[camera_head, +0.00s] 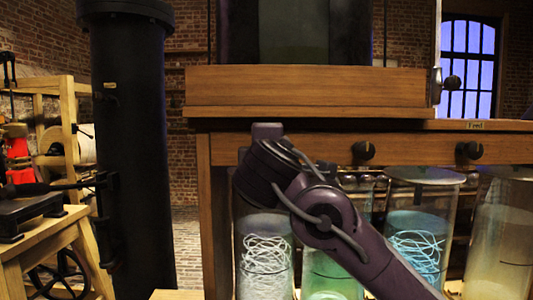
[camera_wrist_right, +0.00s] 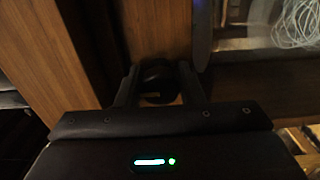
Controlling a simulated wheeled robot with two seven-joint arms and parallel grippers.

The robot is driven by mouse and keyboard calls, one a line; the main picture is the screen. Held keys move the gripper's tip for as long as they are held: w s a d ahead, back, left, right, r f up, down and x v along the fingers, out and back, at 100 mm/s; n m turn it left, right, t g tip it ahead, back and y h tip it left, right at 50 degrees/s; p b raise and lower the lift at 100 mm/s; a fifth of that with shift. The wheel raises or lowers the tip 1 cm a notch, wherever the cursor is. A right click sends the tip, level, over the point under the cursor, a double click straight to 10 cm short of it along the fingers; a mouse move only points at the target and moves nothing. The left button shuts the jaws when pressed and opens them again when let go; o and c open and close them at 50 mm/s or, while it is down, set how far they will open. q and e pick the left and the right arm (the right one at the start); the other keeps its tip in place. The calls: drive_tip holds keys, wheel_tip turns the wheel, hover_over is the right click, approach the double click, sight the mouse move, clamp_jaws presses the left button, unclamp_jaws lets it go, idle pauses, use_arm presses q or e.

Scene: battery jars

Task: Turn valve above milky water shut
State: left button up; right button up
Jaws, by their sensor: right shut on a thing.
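A glass jar (camera_head: 264,262) with cloudy whitish water and a white tangled coil stands at the left of the row in the head view. The coil (camera_wrist_right: 297,22) shows at the upper right of the right wrist view. In that view my right gripper (camera_wrist_right: 158,93) is shut on a dark round valve knob (camera_wrist_right: 157,76) on the wooden rail, one finger on each side. In the head view my right arm (camera_head: 325,212) hides this knob and the gripper's fingers. Two other black valve knobs (camera_head: 363,151) (camera_head: 469,151) show on the rail. My left gripper is not in view.
A tall black column (camera_head: 130,150) and wooden bench (camera_head: 45,240) are at left.

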drive_tip(key=shift+f, duration=0.1)
drive_tip(key=o, duration=0.9)
drive_tip(key=shift+o, duration=0.2)
